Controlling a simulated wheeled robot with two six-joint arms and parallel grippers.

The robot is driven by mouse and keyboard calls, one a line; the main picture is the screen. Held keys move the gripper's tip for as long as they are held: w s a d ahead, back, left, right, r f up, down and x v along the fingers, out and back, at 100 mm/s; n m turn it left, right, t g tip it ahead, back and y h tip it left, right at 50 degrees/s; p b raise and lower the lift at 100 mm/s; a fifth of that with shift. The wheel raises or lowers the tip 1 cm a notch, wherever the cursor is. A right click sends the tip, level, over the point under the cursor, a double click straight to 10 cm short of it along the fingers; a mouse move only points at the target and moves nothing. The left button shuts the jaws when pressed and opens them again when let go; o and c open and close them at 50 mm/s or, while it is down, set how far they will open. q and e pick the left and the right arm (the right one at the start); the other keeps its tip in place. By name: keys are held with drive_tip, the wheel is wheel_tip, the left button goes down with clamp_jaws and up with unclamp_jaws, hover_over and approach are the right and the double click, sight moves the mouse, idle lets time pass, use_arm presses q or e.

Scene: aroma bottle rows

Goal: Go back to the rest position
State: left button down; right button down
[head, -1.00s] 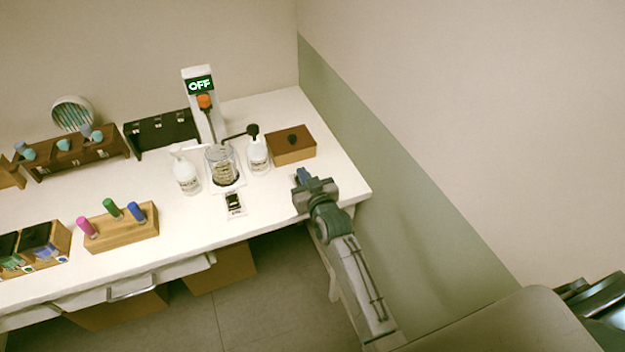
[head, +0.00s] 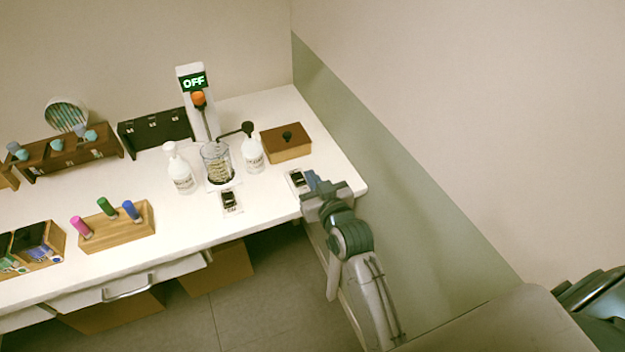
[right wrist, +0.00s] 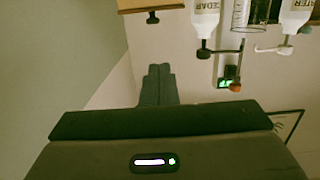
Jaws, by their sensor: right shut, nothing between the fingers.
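My right gripper (head: 313,181) is at the right front corner of the white table (head: 268,205), close to a small dark-and-white card-like item (head: 297,180). In the right wrist view its fingers (right wrist: 158,84) are together with nothing between them. My left gripper does not show in either view.
On the table are a glass beaker (head: 217,163) between two white bottles (head: 181,172) (head: 252,155), a stand with an OFF display (head: 194,82), a brown box (head: 287,146), and a wooden block (head: 120,230) with coloured pens. A wall borders the right side.

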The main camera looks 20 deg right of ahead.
idle(0.3)
drive_tip(key=s+d+f+g, duration=0.2)
drive_tip(key=s+f+g, duration=0.2)
drive_tip(key=s, duration=0.6)
drive_tip(key=s+d+f+g+h, duration=0.1)
drive_tip(key=s+d+f+g, duration=0.3)
drive_tip(key=s, duration=0.6)
drive_tip(key=s+d+f+g, duration=0.1)
drive_tip(key=s+f+g, duration=0.3)
drive_tip(key=s, duration=0.6)
wheel_tip(320, 180, down, 34)
drive_tip(key=s+d+g+b, duration=0.2)
drive_tip(key=d+g, duration=0.1)
drive_tip(key=s+f+b, duration=0.1)
drive_tip(key=s+f, duration=1.6)
drive_tip(key=f, duration=0.1)
drive_tip(key=shift+s+d+f+g, duration=0.2)
drive_tip(key=shift+d+f+g, duration=0.1)
drive_tip(key=shift+d, duration=0.15)
